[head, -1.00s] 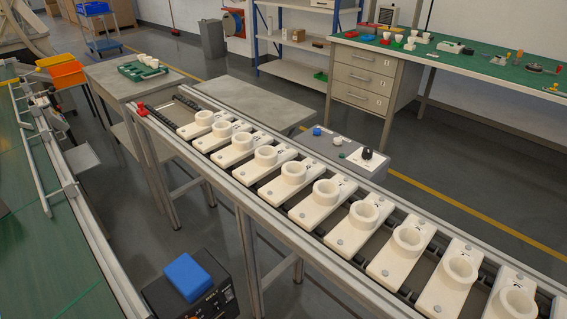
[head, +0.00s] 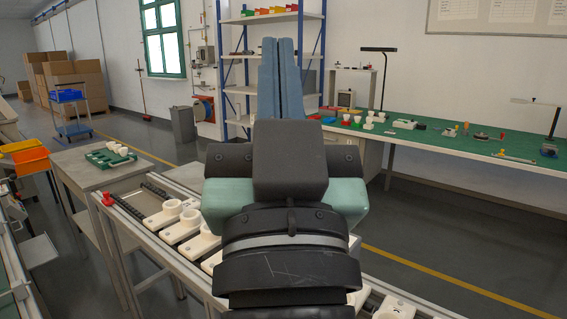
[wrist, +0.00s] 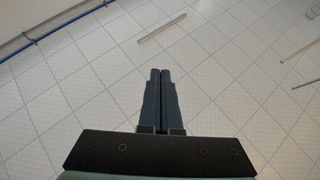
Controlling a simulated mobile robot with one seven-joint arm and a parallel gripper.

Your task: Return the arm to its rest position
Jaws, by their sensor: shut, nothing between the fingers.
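My gripper (head: 281,75) stands in the middle of the head view, raised in front of the camera with its blue-grey fingers pointing up. The two fingers lie side by side with nothing between them. The wrist view also shows the gripper (wrist: 161,78), shut and empty, against a pale tiled surface. My dark wrist and green hand body hide part of the conveyor behind them.
A conveyor (head: 107,213) with several white socket carriers (head: 172,212) runs behind and below my arm. A grey table (head: 78,173) with a green tray stands at left. A green-topped bench (head: 455,143) with small items is at right; a shelf rack (head: 262,18) is behind.

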